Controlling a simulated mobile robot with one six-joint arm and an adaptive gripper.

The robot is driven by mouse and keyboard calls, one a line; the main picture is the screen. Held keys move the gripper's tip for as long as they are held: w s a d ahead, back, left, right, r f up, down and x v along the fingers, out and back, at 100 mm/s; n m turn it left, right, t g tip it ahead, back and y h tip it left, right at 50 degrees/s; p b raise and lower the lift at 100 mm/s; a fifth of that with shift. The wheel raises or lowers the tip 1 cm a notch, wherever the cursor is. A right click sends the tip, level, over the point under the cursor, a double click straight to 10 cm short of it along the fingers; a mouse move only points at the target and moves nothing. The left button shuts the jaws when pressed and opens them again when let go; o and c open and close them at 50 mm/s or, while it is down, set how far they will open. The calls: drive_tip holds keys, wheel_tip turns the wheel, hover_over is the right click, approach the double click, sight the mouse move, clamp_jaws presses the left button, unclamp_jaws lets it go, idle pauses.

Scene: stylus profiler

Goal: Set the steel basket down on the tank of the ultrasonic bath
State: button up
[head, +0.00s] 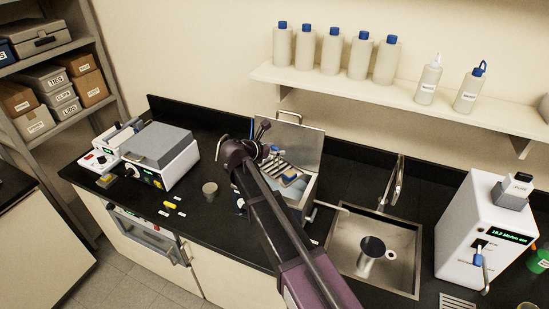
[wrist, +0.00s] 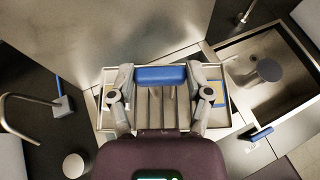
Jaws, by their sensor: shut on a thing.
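The steel basket (wrist: 155,106) has a slatted floor and a blue handle grip (wrist: 160,75). My gripper (wrist: 160,77) is shut on this handle, one finger at each end. In the head view the basket (head: 273,166) is partly hidden behind my arm, at the open top of the ultrasonic bath (head: 308,189). The bath's steel lid (head: 297,139) stands raised behind it. In the wrist view the basket covers most of the tank opening and looks roughly in line with it. I cannot tell whether it rests on the rim or hangs just above.
A white instrument (head: 170,158) is farther left. A shelf with bottles (head: 358,57) is above.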

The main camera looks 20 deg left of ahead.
sight(275, 159)
drive_tip(key=shift+f+b, duration=0.5)
drive_tip(key=shift+f, duration=0.1)
drive_tip(key=shift+f+b, duration=1.2)
drive_tip(key=shift+f+b, duration=0.6)
drive_tip(key=shift+b, duration=0.05)
drive_tip(key=o, duration=1.3)
drive_tip(key=shift+r, duration=0.15)
drive_tip(key=shift+r+p, duration=0.65)
drive_tip(key=shift+p, duration=0.2)
drive_tip(key=p+v, duration=0.4)
drive_tip(key=v, duration=0.8)
drive_tip(key=shift+f+p, duration=0.2)
drive_tip(key=shift+p, duration=0.2)
